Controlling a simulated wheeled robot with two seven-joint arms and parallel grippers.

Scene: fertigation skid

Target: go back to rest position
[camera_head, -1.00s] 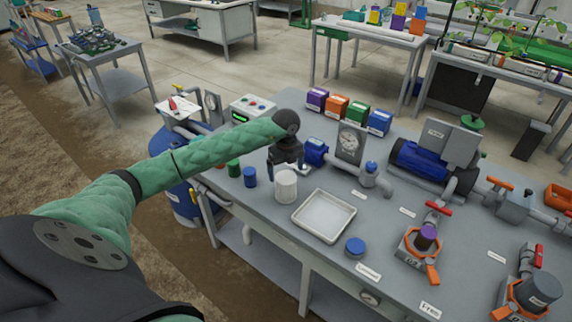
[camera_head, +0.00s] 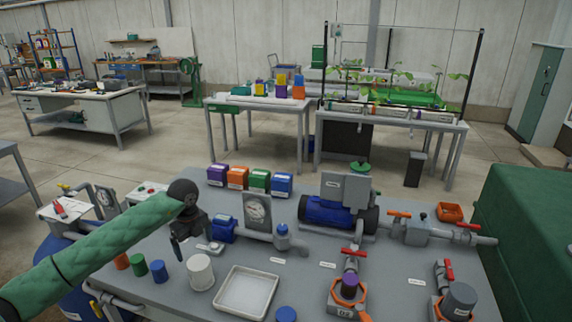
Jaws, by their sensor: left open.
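My left arm comes in from the lower left in a green sleeve. My left gripper (camera_head: 190,242) is open and empty, with its fingers pointing down. Whether a fingertip touches anything there I cannot tell. My right gripper is not in view.
A white tray (camera_head: 246,293) lies right of the white cylinder. Small orange, green and blue caps stand to its left. Coloured boxes (camera_head: 259,181) line the back edge. A blue motor (camera_head: 331,211), pipes and valves (camera_head: 351,255) fill the right side. A green covered block (camera_head: 525,240) stands at far right.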

